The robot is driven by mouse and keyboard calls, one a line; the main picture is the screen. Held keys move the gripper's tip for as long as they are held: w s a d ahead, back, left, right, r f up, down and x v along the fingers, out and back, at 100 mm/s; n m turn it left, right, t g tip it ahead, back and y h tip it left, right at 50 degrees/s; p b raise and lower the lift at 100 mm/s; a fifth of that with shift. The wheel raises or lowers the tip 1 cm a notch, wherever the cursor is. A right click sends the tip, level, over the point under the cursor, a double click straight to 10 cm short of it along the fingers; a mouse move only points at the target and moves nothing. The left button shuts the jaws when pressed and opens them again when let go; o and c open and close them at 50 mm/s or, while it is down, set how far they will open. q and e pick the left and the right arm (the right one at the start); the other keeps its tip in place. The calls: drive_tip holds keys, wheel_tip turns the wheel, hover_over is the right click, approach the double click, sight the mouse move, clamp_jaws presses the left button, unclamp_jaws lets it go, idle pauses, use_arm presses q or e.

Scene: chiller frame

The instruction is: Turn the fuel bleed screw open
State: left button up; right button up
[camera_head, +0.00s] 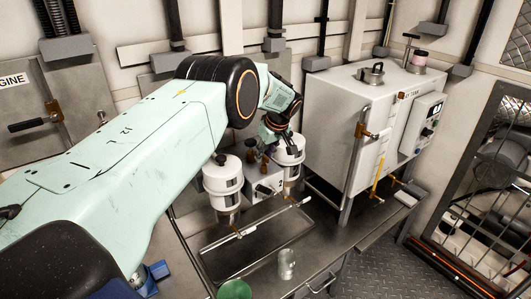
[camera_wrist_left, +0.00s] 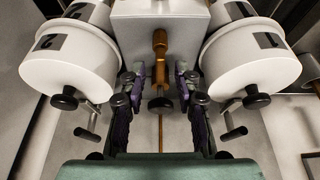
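Two white filter canisters hang side by side from a grey block; in the head view they are the left canister (camera_head: 223,178) and the right canister (camera_head: 289,152). In the left wrist view they are marked 2 (camera_wrist_left: 62,70) and 1 (camera_wrist_left: 255,60). I cannot tell which part is the bleed screw. My left gripper (camera_head: 273,130) is at the filters. In the left wrist view its fingers (camera_wrist_left: 160,88) stand apart on both sides of the brass fitting, with gaps. My right gripper is not in view.
A white day tank (camera_head: 335,112) with a brass valve stands right of the filters. A metal drip tray (camera_head: 258,252) lies below them on the bench. A clear jar (camera_head: 287,264) and a green bowl (camera_head: 234,290) stand near the front. A mesh gate (camera_head: 490,190) is at the right.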

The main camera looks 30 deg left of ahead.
use_arm(q)
drive_tip(key=v, duration=1.2)
idle(0.3)
